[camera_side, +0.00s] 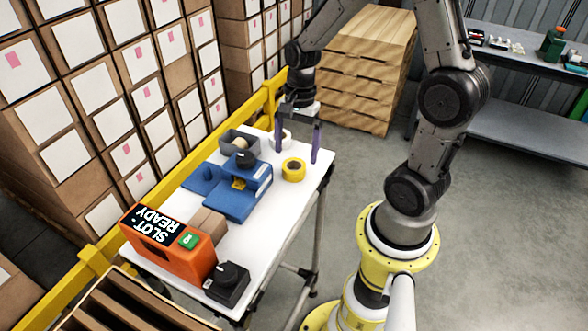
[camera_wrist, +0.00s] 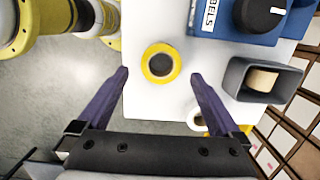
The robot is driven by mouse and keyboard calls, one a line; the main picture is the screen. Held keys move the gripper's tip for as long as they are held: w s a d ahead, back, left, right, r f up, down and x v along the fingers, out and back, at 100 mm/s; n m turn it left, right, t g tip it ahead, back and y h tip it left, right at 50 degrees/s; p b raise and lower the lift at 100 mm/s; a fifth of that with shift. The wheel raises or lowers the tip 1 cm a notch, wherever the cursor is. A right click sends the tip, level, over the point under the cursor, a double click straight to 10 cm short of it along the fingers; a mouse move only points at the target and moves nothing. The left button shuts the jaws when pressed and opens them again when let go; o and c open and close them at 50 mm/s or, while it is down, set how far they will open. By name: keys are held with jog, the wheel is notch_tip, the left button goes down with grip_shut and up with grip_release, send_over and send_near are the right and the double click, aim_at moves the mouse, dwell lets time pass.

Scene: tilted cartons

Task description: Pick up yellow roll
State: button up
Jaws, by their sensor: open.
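The yellow roll (camera_side: 293,169) lies flat on the white table, near its right edge in the side view. It has a dark round centre. In the wrist view the yellow roll (camera_wrist: 160,63) sits just beyond the fingertips, roughly between their lines. My gripper (camera_side: 297,155) has two purple fingers spread apart with nothing between them. It is above the far part of the table in the side view. The wrist view also shows my open gripper (camera_wrist: 160,75), with the roll not held.
A blue device (camera_side: 228,188) stands left of the roll. A grey bin (camera_side: 238,145) with a tan roll and a white roll (camera_side: 285,136) are behind. An orange box (camera_side: 168,245), a small carton (camera_side: 207,224) and a black knob box (camera_side: 228,284) stand at the near end.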

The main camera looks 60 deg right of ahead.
aim_at(294, 163)
jog(key=shift+a+f, duration=0.2)
jog(key=shift+f, duration=1)
jog(key=shift+a+f, duration=0.15)
jog(key=shift+f, duration=1)
jog(key=c, duration=1.2)
jog(key=shift+r, duration=0.15)
